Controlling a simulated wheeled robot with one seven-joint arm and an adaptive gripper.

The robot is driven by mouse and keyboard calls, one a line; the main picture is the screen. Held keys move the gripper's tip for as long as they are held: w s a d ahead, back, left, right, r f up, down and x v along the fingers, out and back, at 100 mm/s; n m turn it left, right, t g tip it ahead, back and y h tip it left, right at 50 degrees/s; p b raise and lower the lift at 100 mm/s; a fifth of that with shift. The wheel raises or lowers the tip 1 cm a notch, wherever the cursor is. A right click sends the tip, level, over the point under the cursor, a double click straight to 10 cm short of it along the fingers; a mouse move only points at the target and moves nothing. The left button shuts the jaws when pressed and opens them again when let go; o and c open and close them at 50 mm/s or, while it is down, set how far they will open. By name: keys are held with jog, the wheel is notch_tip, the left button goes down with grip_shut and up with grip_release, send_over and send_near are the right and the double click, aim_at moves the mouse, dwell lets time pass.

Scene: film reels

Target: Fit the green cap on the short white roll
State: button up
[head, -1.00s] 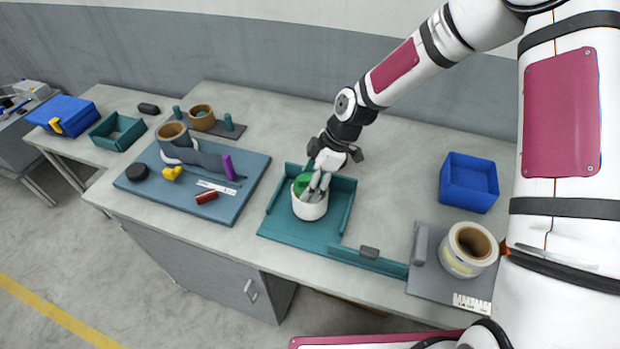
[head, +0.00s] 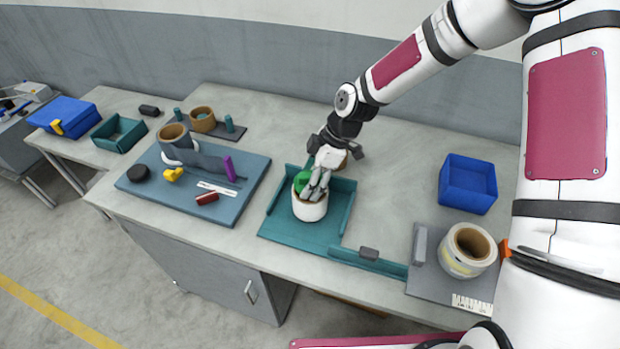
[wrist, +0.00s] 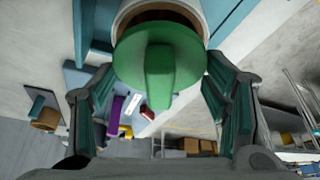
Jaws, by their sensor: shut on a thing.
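The short white roll (head: 310,210) stands upright in a teal tray (head: 285,232) on the bench. My gripper (head: 318,186) is just above it, shut on the green cap (head: 301,183). In the wrist view the cap (wrist: 160,62) is a green disc with a raised grip bar, between my two fingers. The roll's brown open mouth (wrist: 150,14) shows past the cap's edge. The cap looks off-centre at the mouth; whether it touches the rim is unclear. My fingers hide part of the cap in the head view.
A low teal rail (head: 370,262) runs right from the tray. A larger roll (head: 466,250) stands on a grey plate at right. A blue bin (head: 468,182) is behind it. A blue board (head: 235,205) with small objects lies left. The bench between tray and bin is clear.

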jog(key=shift+f, duration=0.6)
dwell(1.3)
jog(key=shift+r, duration=0.35)
jog(key=shift+f, duration=0.6)
dwell(1.3)
jog(key=o, duration=0.9)
jog(key=shift+c, duration=0.2)
jog(key=shift+r, duration=0.15)
jog(key=p+v, duration=0.2)
jog(key=v, duration=0.9)
